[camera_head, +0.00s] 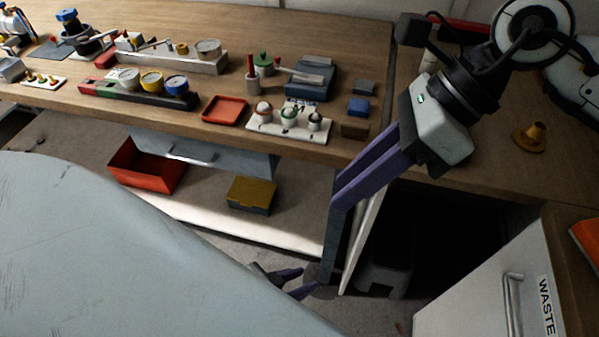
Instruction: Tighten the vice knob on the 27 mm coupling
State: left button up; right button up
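My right gripper (337,195), with purple fingers, hangs in front of the bench's front edge, pointing down and left. Its fingers lie close together in this view, and I cannot tell the gap. My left gripper (297,282) is low, below the bench near the floor; its two purple fingers are apart and hold nothing visible. A dark device with a blue knob on top (67,15) stands at the far left back of the bench (290,38); it may be the vice. I cannot make out the 27 mm coupling for certain. Both grippers are far from that device.
The bench holds a rack with coloured rings (140,88), a red tray (224,110), a white board with round-topped parts (290,124) and blue blocks (311,77). A red bin (146,167) and a yellow-lidded box (252,194) sit below. A WASTE cabinet (480,290) stands right.

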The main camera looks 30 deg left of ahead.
jog(key=s+a+r+m+g+y, duration=0.1)
jog(key=s+a+r+g+y, duration=0.1)
jog(key=s+a+y, duration=0.1)
jog(key=shift+s+a, duration=0.7)
jog(key=shift+a, duration=0.05)
